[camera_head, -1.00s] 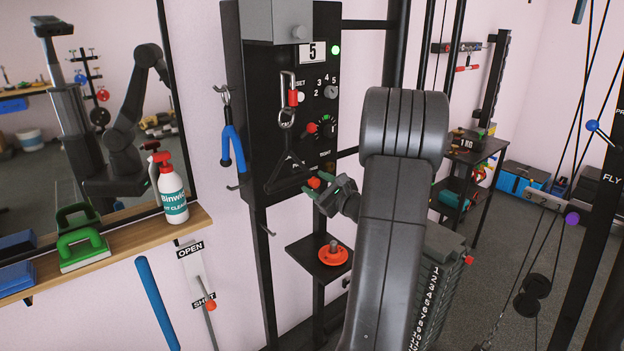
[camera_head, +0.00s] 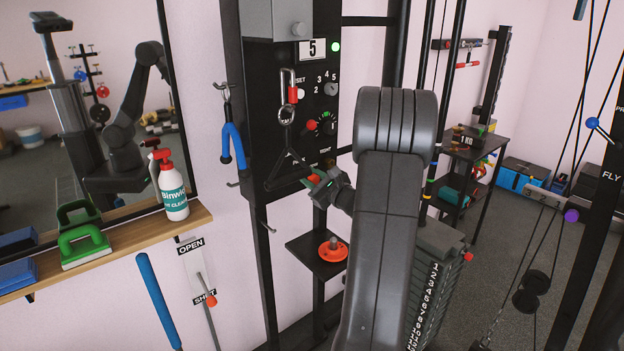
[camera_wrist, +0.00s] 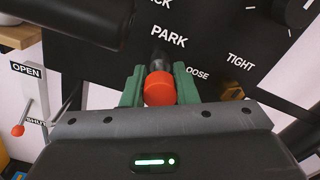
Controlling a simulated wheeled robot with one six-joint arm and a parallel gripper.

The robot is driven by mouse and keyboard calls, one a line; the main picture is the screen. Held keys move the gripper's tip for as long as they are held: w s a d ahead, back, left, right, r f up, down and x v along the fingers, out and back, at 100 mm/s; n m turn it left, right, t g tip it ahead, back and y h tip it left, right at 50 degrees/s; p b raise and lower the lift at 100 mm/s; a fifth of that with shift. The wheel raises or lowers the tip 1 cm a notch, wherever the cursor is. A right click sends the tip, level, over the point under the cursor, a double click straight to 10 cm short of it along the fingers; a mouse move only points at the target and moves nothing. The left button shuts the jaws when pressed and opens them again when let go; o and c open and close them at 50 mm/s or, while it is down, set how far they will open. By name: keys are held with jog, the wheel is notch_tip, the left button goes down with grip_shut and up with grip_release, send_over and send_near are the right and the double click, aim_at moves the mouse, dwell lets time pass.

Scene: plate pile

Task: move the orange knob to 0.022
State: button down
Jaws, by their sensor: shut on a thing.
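The orange knob (camera_wrist: 160,88) sits between the green fingers of my gripper (camera_wrist: 159,84) in the wrist view, on a dark stem below the word PARK on the black panel. My gripper (camera_head: 318,180) is shut on it; in the head view the orange knob (camera_head: 313,178) is partly hidden by the fingers. The LOOSE and TIGHT labels show to the right of the knob in the wrist view.
A black handle (camera_head: 289,168) hangs from a hook just left of my gripper. An orange disc (camera_head: 333,250) lies on a small black shelf (camera_head: 305,252) below. A red-tipped lever (camera_head: 211,301) stands at the lower left, by the OPEN and SHUT labels.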

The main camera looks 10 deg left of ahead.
jog(key=shift+b+x, duration=0.5)
jog(key=shift+x, duration=0.55)
jog(key=shift+w+a, duration=0.1)
jog(key=c, duration=1.5)
grip_release()
jog(key=o, duration=0.4)
jog(key=b+v, duration=0.2)
jog(key=v, duration=1.1)
jog(key=shift+s+d, duration=0.25)
jog(key=shift+a, duration=0.1)
